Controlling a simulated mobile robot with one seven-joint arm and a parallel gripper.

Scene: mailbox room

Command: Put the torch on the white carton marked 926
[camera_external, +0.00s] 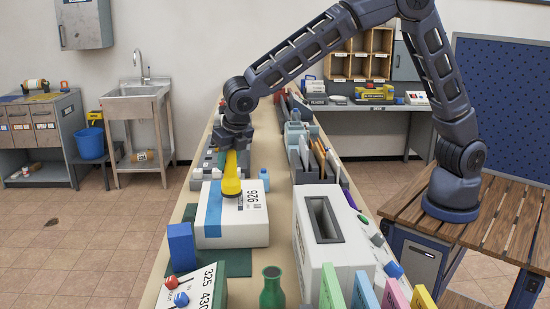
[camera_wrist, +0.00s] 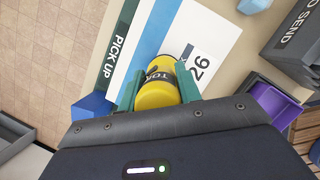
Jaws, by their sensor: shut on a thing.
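The yellow torch (camera_external: 231,175) is upright or nearly so in my gripper (camera_external: 233,149), with its wide end down over the white carton marked 926 (camera_external: 248,232). The torch (camera_wrist: 160,90) also shows between the green fingers of my gripper (camera_wrist: 160,93) in the wrist view, shut on it. The white carton (camera_wrist: 135,55) lies beneath, with a blue stripe across it and part of its number hidden by the torch. The torch's lower end appears at the carton's top; I cannot tell whether it touches.
A blue box (camera_external: 182,246) stands at the carton's front left. A white slotted box (camera_external: 325,235) is to the right. Dividers with envelopes (camera_external: 312,155) stand behind right.

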